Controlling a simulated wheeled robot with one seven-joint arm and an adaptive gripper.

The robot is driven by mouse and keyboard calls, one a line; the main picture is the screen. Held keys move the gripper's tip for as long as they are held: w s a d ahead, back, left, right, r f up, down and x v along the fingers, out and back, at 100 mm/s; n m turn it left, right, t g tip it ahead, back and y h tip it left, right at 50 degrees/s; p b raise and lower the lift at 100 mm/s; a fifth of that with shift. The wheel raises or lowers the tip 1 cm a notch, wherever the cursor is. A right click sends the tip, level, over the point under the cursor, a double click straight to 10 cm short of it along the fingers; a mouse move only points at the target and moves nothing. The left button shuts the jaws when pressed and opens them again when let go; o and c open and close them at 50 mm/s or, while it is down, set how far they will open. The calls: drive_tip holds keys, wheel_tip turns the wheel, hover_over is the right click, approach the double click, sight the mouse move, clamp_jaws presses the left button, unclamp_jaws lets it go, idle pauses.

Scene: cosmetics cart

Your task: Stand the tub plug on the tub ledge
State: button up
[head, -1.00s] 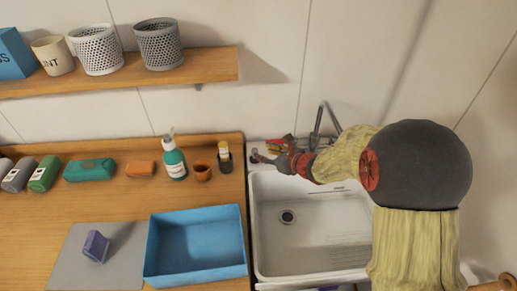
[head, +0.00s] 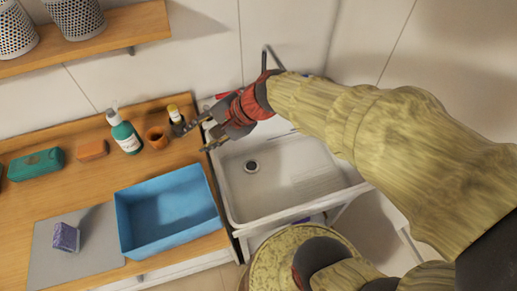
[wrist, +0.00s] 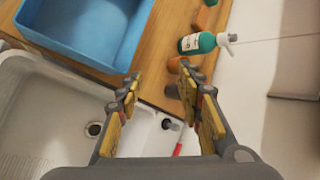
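A small dark grey piece with a pale part, which looks like the tub plug (wrist: 171,124), is on the white tub ledge (wrist: 143,137) in the wrist view. I cannot tell whether it is upright or lying. My gripper (wrist: 158,72) is open and empty, its yellow-padded fingers apart above the counter edge and ledge. In the head view my gripper (head: 199,138) hovers by the back left corner of the white tub (head: 290,213). My gripper and arm cover much of the ledge there, and I cannot make out the plug.
A red stick-like item (wrist: 178,149) lies close to the dark piece. A green pump bottle (head: 124,133), an orange cup (head: 157,137) and a dark container with a yellow top (head: 176,119) stand nearby on the counter. A blue bin (head: 125,222) sits in front. The basin is empty.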

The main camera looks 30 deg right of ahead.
drive_tip(key=s+d+r+n+h, duration=0.2)
drive_tip(key=s+d+n+h, duration=0.1)
drive_tip(key=s+n, duration=0.3)
drive_tip(key=s+d+r+n+h, duration=0.2)
drive_tip(key=s+d+n+h, duration=0.1)
drive_tip(key=s+d+n, duration=0.3)
drive_tip(key=shift+s+d+n+h, duration=0.3)
drive_tip(key=shift+s+h, duration=0.1)
drive_tip(key=shift+s, duration=0.65)
